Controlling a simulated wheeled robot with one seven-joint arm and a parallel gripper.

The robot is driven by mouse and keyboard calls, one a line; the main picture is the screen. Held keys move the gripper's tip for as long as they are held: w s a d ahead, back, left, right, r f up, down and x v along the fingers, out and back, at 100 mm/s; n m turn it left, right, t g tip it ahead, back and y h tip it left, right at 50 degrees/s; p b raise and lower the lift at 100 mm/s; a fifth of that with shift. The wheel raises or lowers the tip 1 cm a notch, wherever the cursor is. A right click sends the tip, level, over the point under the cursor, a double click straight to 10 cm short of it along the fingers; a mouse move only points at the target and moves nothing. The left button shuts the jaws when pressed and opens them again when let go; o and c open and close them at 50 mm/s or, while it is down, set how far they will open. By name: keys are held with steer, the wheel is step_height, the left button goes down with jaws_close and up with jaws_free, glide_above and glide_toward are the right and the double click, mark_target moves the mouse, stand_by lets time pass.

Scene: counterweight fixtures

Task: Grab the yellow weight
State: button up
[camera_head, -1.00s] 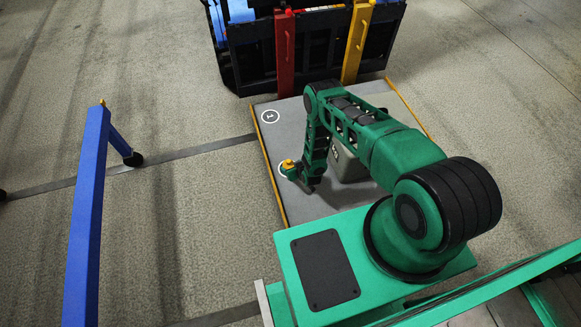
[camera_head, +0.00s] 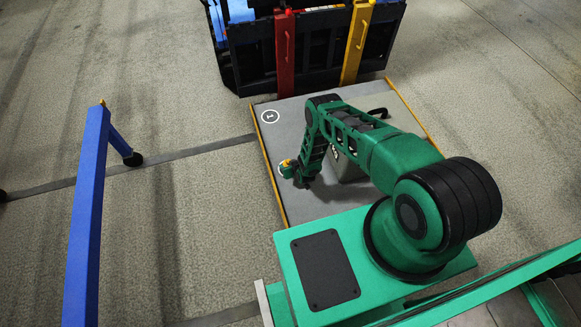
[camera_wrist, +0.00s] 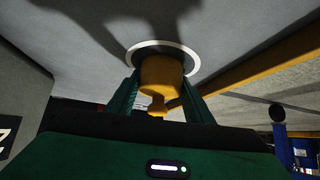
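The yellow weight (camera_wrist: 162,75) is in the middle of the wrist view. It has a wide body and a narrow neck with a small knob, and it appears over a white ring on the grey platform. My gripper (camera_wrist: 161,88) has one green finger on each side of it. The fingers look apart, with clear room beside the knob; contact with the wide body is hard to judge. In the head view the yellow weight (camera_head: 286,163) shows small at the left of the platform, partly hidden by my gripper (camera_head: 296,172).
The grey platform (camera_head: 277,142) has yellow edges and a ring marked 1. A grey block (camera_head: 350,169) stands behind my arm. A black fixture with a red post (camera_head: 285,55) and a yellow post (camera_head: 356,45) stands at the back. A blue frame (camera_head: 86,215) stands left.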

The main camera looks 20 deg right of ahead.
jaws_close()
steer(key=shift+w, duration=0.1)
steer(key=shift+r, duration=0.15)
